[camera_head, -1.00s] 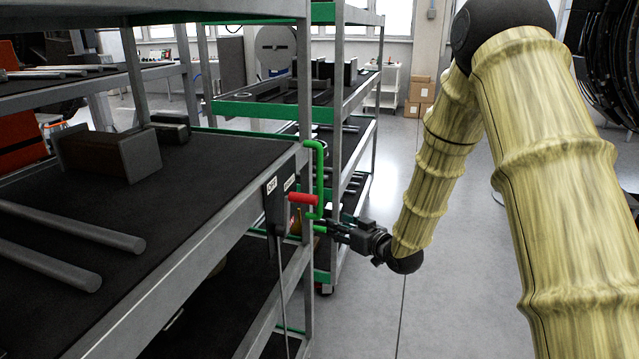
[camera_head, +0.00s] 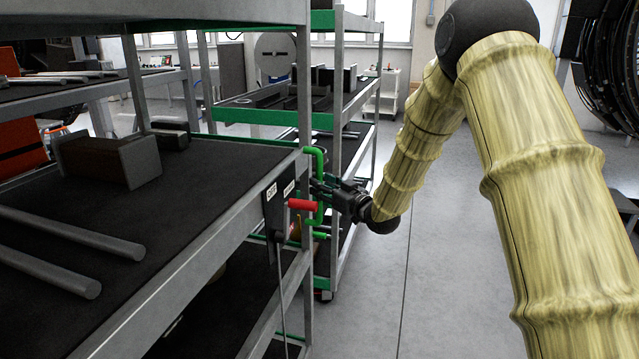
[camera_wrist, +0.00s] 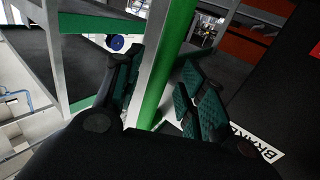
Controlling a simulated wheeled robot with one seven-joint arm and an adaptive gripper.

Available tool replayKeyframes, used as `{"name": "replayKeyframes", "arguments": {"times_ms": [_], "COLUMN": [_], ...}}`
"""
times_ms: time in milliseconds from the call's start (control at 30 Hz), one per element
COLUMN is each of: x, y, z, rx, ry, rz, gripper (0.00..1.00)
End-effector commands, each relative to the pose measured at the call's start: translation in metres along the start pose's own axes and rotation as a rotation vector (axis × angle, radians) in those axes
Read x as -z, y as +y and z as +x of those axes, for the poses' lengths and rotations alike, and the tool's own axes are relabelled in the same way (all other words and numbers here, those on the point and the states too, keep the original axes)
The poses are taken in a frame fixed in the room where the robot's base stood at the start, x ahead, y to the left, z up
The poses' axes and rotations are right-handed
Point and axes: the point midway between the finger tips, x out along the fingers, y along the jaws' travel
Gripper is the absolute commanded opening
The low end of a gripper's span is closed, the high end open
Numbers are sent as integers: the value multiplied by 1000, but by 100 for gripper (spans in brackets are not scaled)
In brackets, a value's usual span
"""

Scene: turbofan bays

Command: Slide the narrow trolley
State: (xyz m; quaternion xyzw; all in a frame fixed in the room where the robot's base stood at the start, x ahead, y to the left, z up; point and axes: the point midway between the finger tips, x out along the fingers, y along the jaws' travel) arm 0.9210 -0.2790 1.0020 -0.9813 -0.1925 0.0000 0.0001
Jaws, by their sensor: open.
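A grey metal trolley (camera_head: 205,255) with dark shelves fills the left of the head view. A green upright handle (camera_head: 319,163) sits at its right end, beside a box with a red lever (camera_head: 301,204). My gripper (camera_head: 322,188) is at this handle, to the right of the red lever. In the wrist view my gripper (camera_wrist: 160,78) is open, with a finger on each side of the green bar (camera_wrist: 178,45). Contact with the bar cannot be told. A second grey and green trolley (camera_head: 262,117) stands behind. The pictures do not settle which trolley is the narrow one.
Grey blocks (camera_head: 106,161) and rods (camera_head: 70,235) lie on the near trolley's shelf. A white label reading BRAKE (camera_wrist: 258,146) is close to the right finger in the wrist view. The floor (camera_head: 445,250) right of the trolleys is open. A round dark machine (camera_head: 605,70) stands far right.

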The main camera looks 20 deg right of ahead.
Motion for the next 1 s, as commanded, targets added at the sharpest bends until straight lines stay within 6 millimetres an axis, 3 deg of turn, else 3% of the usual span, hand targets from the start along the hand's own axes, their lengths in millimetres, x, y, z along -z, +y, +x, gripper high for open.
{"name": "replayKeyframes", "arguments": {"times_ms": [200, 533, 567, 767, 1000], "x": [0, 0, 0, 0, 0], "y": [0, 0, 0, 0, 1], "z": [18, 21, 21, 21, 21], "rx": [0, 0, 0, 0, -1], "ry": [0, 0, 0, 0, 0], "rz": [0, 0, 0, 0, 0], "gripper": [41, 41, 39, 2, 0]}}
